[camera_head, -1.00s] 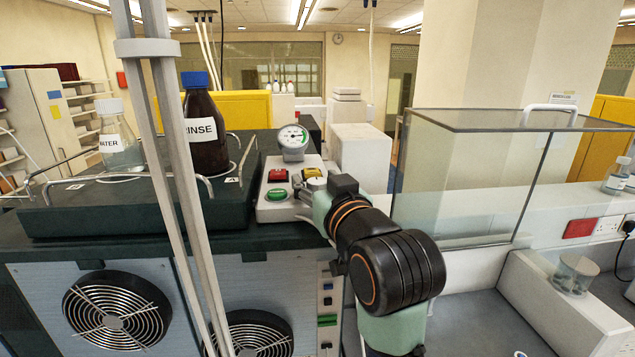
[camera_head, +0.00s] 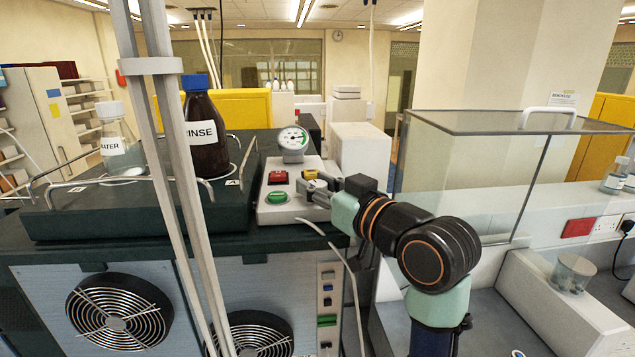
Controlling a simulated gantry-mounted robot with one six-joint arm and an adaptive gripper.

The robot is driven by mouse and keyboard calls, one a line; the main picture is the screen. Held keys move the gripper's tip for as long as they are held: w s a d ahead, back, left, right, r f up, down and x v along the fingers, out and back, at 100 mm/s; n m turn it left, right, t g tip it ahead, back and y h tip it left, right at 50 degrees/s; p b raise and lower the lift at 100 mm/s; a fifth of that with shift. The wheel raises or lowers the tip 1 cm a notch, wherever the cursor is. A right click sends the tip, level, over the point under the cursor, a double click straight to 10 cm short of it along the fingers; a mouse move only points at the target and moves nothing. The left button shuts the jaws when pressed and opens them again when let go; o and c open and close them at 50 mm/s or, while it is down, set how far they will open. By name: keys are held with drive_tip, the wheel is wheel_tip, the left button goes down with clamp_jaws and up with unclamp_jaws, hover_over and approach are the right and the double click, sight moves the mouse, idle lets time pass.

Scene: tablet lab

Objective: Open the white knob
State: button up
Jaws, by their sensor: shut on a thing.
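A light grey control box (camera_head: 289,210) stands on the dark bench top, with a red button (camera_head: 277,178), a yellow button (camera_head: 309,175), a green button (camera_head: 277,197) and a round gauge (camera_head: 293,141). My gripper (camera_head: 308,188) reaches in from the right, low over the box's right side, beside the yellow and green buttons. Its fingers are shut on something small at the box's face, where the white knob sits. The knob itself is hidden by the fingers, so how far it is turned cannot be seen.
A brown RINSE bottle (camera_head: 206,130) and a clear WATER bottle (camera_head: 117,142) stand on the dark tray (camera_head: 95,212) at left. Grey upright posts (camera_head: 170,120) cross in front. A white block (camera_head: 358,150) is behind my wrist; a clear enclosure (camera_head: 490,170) stands at right.

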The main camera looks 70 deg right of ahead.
drive_tip(key=n+y, duration=0.1)
drive_tip(key=y, duration=0.1)
drive_tip(key=n+t+y, duration=0.1)
drive_tip(key=y, duration=0.1)
drive_tip(key=shift+d+n+t, duration=0.15)
drive_tip(key=shift+n+t, duration=0.15)
drive_tip(key=shift+n, duration=0.1)
drive_tip(key=shift+n+t+y, duration=0.15)
drive_tip(key=shift+n+y, duration=0.85)
drive_tip(key=shift+y, duration=0.6)
drive_tip(key=shift+n+t+y, duration=0.15)
drive_tip(key=shift+n+y, duration=0.85)
drive_tip(key=shift+y, duration=0.6)
drive_tip(key=o, duration=1.2)
drive_tip(key=shift+c, duration=0.2)
drive_tip(key=s+d, duration=0.1)
drive_tip(key=s, duration=1.1)
drive_tip(key=shift+d, duration=0.1)
